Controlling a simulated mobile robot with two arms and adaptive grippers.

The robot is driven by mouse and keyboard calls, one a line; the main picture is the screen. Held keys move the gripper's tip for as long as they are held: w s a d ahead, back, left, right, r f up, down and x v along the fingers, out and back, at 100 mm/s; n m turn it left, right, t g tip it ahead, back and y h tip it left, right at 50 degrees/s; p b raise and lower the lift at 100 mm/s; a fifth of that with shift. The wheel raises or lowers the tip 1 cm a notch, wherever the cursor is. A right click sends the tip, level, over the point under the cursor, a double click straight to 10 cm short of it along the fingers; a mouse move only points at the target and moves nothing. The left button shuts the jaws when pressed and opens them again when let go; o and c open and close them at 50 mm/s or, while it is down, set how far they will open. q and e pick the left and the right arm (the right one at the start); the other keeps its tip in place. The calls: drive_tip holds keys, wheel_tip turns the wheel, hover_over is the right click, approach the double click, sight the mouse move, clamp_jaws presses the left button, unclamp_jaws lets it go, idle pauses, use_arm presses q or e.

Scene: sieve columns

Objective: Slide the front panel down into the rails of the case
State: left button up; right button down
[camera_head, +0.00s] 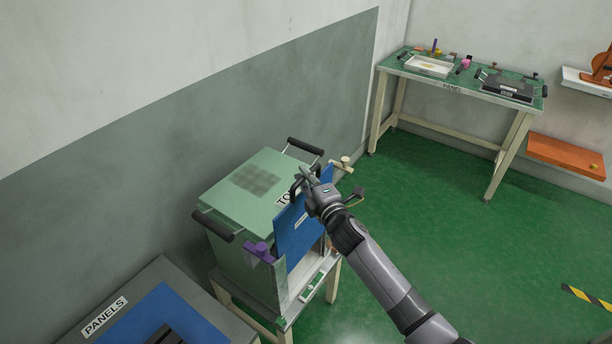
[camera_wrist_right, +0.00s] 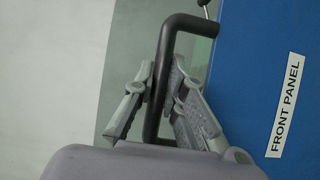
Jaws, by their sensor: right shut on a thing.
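The blue front panel (camera_head: 291,240) stands upright at the open front of the green case (camera_head: 235,192), its top edge above the case's lid. My right gripper (camera_head: 306,178) is shut on the panel's black handle (camera_wrist_right: 166,75); the wrist view shows one finger on each side of the bar (camera_wrist_right: 160,85). The panel's "FRONT PANEL" label (camera_wrist_right: 285,105) shows in the wrist view. The panel's lower edge is at the case opening; I cannot tell whether its side edges sit in the rails. My left gripper is not in view.
The case stands on a small light-framed stand (camera_head: 333,283). A purple clamp (camera_head: 259,251) is at its front left corner, a cream knob (camera_head: 345,162) at the right. A "PANELS" table (camera_head: 175,275) is at lower left; a "PANEL" bench (camera_head: 425,79) is far back. Green floor is free at right.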

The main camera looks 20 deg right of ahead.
wheel_tip(320, 180, down, 10)
drive_tip(key=b, duration=0.8)
drive_tip(key=shift+r+b, duration=0.15)
drive_tip(key=shift+b, duration=0.25)
idle(2.5)
drive_tip(key=c, duration=1.6)
unclamp_jaws()
drive_tip(key=shift+s, duration=0.1)
drive_tip(key=shift+o, duration=0.2)
drive_tip(key=shift+f, duration=0.4)
drive_tip(key=s+d+r, duration=0.1)
drive_tip(key=s, duration=1)
drive_tip(key=shift+s+d, duration=0.35)
drive_tip(key=shift+s, duration=0.05)
